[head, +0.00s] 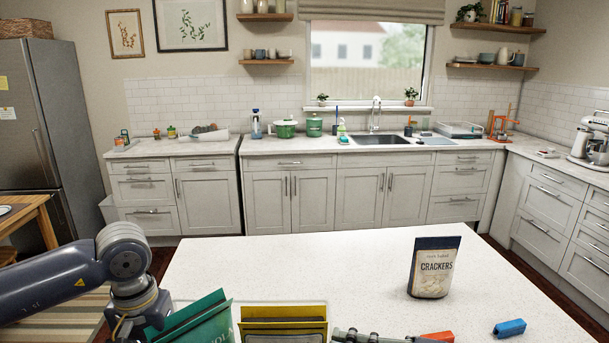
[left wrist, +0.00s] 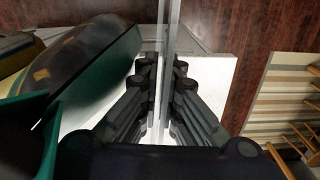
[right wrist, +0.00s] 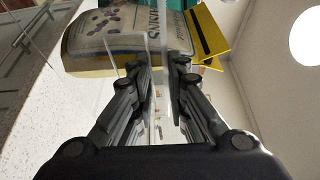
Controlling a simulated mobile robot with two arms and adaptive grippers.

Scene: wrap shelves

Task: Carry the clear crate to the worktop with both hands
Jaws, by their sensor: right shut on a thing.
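The clear crate shows at the bottom edge of the head view (head: 234,313), partly cut off. It holds a green packet (head: 196,318) and a yellow packet (head: 284,325). My left gripper (left wrist: 165,68) has its fingers closed on either side of one clear wall (left wrist: 168,25) in the left wrist view. My right gripper (right wrist: 161,68) is shut on another clear wall (right wrist: 154,22) in the right wrist view. In that view a printed bag (right wrist: 125,28) lies behind the wall. The white worktop (head: 340,265) lies just beyond the crate. The crate's underside is hidden.
A dark crackers bag (head: 433,267) stands upright on the worktop's right part. The worktop's left and middle are clear. A wooden table (head: 30,215) is at the left.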

